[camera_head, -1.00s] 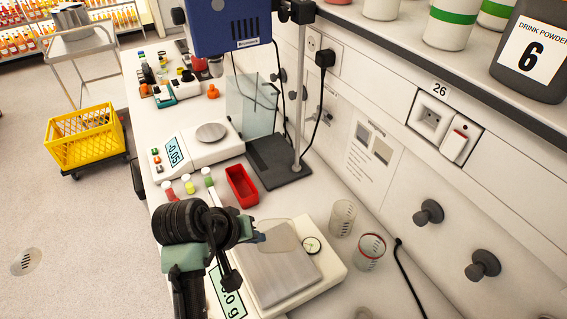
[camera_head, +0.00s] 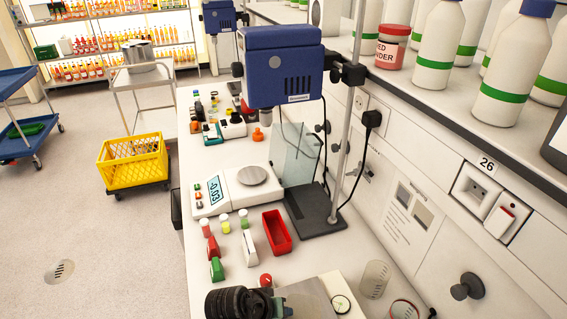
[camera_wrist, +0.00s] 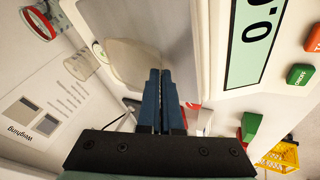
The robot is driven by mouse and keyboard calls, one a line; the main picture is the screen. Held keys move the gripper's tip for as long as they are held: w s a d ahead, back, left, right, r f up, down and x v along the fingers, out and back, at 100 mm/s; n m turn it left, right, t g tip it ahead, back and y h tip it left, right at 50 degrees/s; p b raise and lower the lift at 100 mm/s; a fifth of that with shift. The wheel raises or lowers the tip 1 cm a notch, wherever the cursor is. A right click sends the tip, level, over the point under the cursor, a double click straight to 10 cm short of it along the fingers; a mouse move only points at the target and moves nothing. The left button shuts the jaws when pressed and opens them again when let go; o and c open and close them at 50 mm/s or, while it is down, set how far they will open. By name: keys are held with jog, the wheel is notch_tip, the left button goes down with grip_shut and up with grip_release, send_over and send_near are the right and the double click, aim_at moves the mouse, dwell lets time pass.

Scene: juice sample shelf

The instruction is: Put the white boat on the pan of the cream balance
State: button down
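The white boat (camera_wrist: 130,60), pale beige in this light, shows in the wrist view as a thin, shallow shape over the grey square pan (camera_wrist: 180,22) of the near cream balance. I cannot tell whether it touches the pan. My gripper's blue fingers (camera_wrist: 160,78) are nearly together, and their tips close on the boat's edge. The cream balance's display (camera_wrist: 252,35) reads 0.0 and its round level sits beside the boat. In the head view my wrist hides part of this balance, and its pan (camera_head: 308,300) shows only at the bottom edge.
A second balance (camera_head: 236,190) with a round pan stands farther back, reading about -0.03. A red tray (camera_head: 277,232), small bottles and a stand with a blue unit (camera_head: 280,65) are between. Glass beakers (camera_head: 374,278) stand right of the cream balance.

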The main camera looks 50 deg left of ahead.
jog(key=shift+f, duration=0.1)
jog(key=c, duration=1.5)
grip_release()
jog(key=shift+f, duration=0.1)
jog(key=o, duration=0.4)
jog(key=b+v, duration=0.1)
jog(key=v, duration=1.1)
jog(key=shift+r, duration=0.25)
jog(key=shift+w, duration=0.1)
